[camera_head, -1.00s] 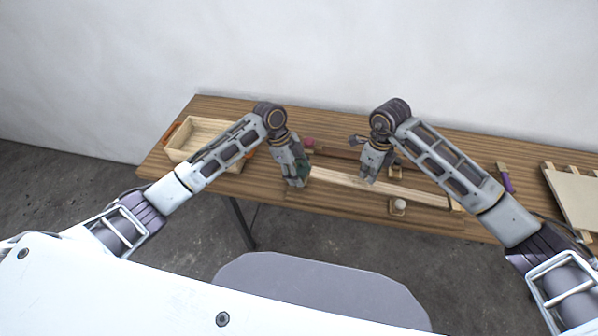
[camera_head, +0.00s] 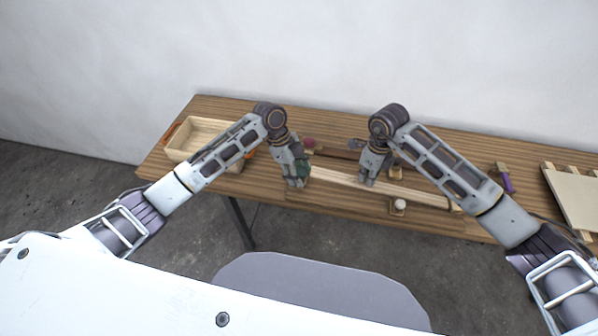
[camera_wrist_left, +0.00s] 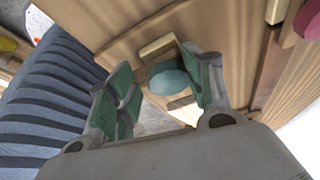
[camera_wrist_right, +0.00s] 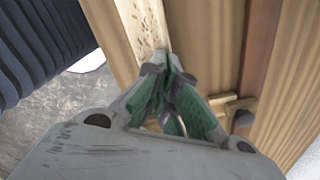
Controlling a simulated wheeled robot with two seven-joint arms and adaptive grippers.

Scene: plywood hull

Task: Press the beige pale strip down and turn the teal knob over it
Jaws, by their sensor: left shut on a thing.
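The beige pale strip (camera_head: 420,194) lies lengthwise along the front of the wooden bench; it also shows in the right wrist view (camera_wrist_right: 145,25). The teal knob (camera_wrist_left: 170,80) sits between the fingers of my left gripper (camera_wrist_left: 165,85), near the strip's left end, with small wooden pieces around it. In the head view my left gripper (camera_head: 298,182) is shut on the knob and mostly hides it. My right gripper (camera_head: 368,182) points down at the strip's middle. Its fingertips meet at the strip in the right wrist view (camera_wrist_right: 165,65); whether they touch it is hard to tell.
A white knob (camera_head: 399,204) on a wooden block stands before the strip's right part. A maroon round piece (camera_head: 309,142) lies behind. A wooden tray (camera_head: 180,153) is at the left, a purple-handled tool (camera_head: 507,184) and a pale panel (camera_head: 575,197) at the right.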

